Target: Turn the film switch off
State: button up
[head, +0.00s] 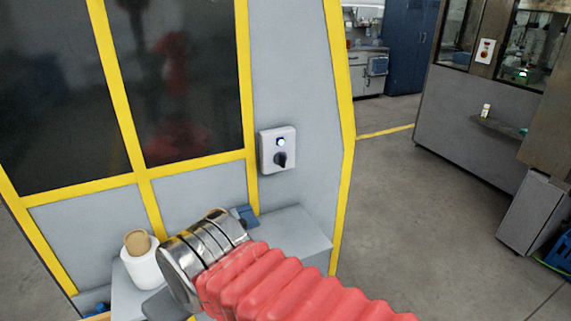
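The film switch (278,150) is a small white box on the grey side panel of the yellow-framed machine, in the middle of the head view. It has a black rotary knob (281,160) with a bright bluish-white lamp (281,142) lit above it. The knob looks turned at a slant, but its exact position is too small to read. My arm, with red bellows and a silver wrist, reaches in from the bottom. My gripper (205,243) is below and to the left of the switch, apart from it. Its fingers are not clearly visible.
Yellow frame bars (344,100) edge the panel. Open floor (400,220) lies to the right, before another grey machine (465,128).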

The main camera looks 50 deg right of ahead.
aim_at(280, 158)
jog(key=u, duration=0.05)
jog(key=k, duration=1.2)
jog(key=z, duration=0.3)
jog(key=i, duration=1)
jog(key=z, duration=0.05)
